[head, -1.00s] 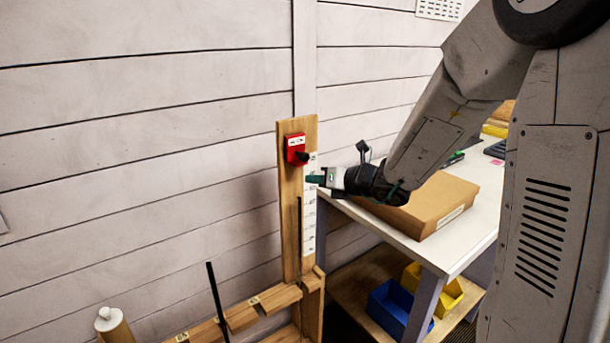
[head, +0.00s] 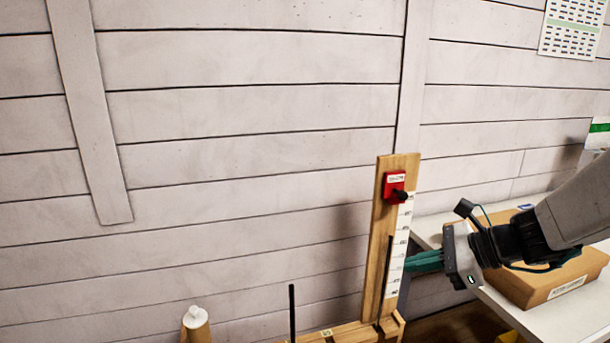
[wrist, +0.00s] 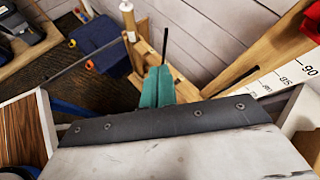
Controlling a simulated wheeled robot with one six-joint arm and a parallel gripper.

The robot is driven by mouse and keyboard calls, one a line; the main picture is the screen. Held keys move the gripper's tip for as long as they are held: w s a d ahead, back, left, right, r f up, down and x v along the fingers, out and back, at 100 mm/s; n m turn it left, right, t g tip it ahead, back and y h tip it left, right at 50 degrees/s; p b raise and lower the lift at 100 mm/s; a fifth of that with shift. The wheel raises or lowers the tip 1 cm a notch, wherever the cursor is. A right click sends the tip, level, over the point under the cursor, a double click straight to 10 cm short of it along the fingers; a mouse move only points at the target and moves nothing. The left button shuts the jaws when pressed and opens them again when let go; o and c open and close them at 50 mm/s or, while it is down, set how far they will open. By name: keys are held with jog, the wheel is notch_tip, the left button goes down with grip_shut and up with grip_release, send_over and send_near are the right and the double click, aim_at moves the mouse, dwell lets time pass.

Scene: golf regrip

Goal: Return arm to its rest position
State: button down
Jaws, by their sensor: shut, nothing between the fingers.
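My gripper (head: 422,261) is in the right part of the head view, its green fingers pointing left. It is shut and empty. In the head view the fingertips lie close to the lower part of the wooden upright (head: 371,262) with its white number scale (head: 399,250); I cannot tell whether they touch it. In the wrist view the green fingers (wrist: 157,87) are together at the centre, with nothing held. My arm runs in from the right edge of the head view.
A red device (head: 394,183) sits high on the upright. A dark thin shaft (head: 292,310) and a capped tube (head: 196,325) stand to the left. A cardboard box (head: 540,283) lies on the white table (head: 590,315) beneath my arm. The wall area at left is clear.

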jog(key=s+d+r+n+g+h, duration=0.2)
jog(key=s+n+h, duration=0.3)
jog(key=s+n, duration=0.5)
jog(key=s+d+r+n+g+h, duration=0.2)
jog(key=s+n+h, duration=0.3)
jog(key=s+n, duration=0.5)
jog(key=shift+s+d+r+n, duration=0.25)
jog(key=shift+s+n, duration=0.05)
jog(key=shift+s, duration=0.75)
